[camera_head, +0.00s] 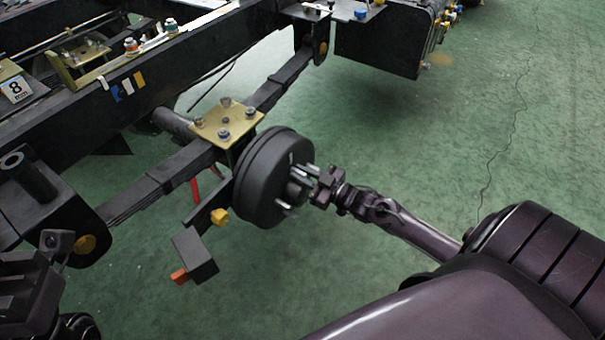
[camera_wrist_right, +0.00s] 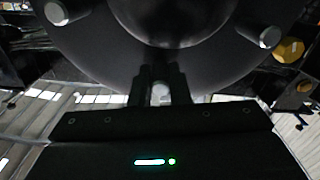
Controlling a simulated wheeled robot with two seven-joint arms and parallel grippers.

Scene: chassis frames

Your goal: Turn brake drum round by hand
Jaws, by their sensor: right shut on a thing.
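The brake drum (camera_head: 262,182) is a dark round drum at the end of the axle, in the middle of the head view. Bright wheel studs stick out around its hub. My right gripper (camera_head: 312,181) is at the drum's outer face, shut on one wheel stud (camera_wrist_right: 160,92). In the right wrist view the drum (camera_wrist_right: 95,50) fills the top, with other studs to the left and right of the fingers (camera_wrist_right: 163,85). Dark parts of my left arm (camera_head: 35,290) show at the lower left edge of the head view; its fingers cannot be made out.
A black chassis rail (camera_head: 120,90) runs diagonally at the upper left. A leaf spring (camera_head: 165,180) with a brass-coloured plate (camera_head: 227,121) lies behind the drum. A small dark box (camera_head: 195,254) with an orange end hangs below left. The green floor (camera_head: 480,130) to the right is clear.

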